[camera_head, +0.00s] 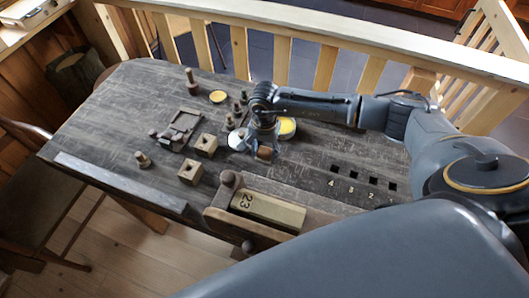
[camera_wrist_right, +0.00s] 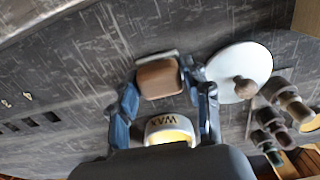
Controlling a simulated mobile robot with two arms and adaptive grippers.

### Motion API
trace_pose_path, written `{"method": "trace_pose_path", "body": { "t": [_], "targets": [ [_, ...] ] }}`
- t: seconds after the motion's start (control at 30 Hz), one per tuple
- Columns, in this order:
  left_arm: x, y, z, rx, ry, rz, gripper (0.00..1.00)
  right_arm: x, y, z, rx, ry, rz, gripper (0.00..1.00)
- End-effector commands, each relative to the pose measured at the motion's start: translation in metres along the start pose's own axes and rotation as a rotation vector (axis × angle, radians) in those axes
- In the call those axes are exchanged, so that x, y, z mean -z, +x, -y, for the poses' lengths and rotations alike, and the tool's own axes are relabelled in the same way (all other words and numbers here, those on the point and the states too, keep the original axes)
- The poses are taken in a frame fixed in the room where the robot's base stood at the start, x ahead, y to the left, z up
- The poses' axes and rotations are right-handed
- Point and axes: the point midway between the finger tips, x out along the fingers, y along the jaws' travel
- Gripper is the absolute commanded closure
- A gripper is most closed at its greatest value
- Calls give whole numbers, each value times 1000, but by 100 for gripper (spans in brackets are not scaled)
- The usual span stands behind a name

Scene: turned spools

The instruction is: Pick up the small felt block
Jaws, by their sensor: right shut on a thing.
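The small felt block (camera_wrist_right: 158,77) is brown with a thin grey layer along one edge, as seen in the right wrist view. My right gripper (camera_wrist_right: 168,84) is shut on it, one finger on each side. In the head view the block (camera_head: 265,153) shows at the fingertips of my right gripper (camera_head: 264,148), over the dark bench. I cannot tell how far above the bench top it is. My left gripper is not in view.
A white round lid with a knob (camera_head: 237,139) and a yellow wax tin (camera_head: 287,127) are close to the right gripper. Several turned pieces stand behind. Numbered square holes (camera_head: 354,175) lie right.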

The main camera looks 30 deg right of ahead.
Motion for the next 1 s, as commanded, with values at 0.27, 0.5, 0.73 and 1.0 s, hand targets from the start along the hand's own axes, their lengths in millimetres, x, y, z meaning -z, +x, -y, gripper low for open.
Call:
{"method": "trace_pose_path", "body": {
  "t": [0.27,0.5,0.73,1.0],
  "targets": [
    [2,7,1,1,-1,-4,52,1,-7,0,2,0,-2,78],
    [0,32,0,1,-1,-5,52,19,-47,-4,4,5,-8,78],
    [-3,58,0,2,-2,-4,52,66,-93,-17,2,7,-5,78],
    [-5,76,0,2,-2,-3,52,117,-120,-32,2,3,-1,78]
  ]
}}
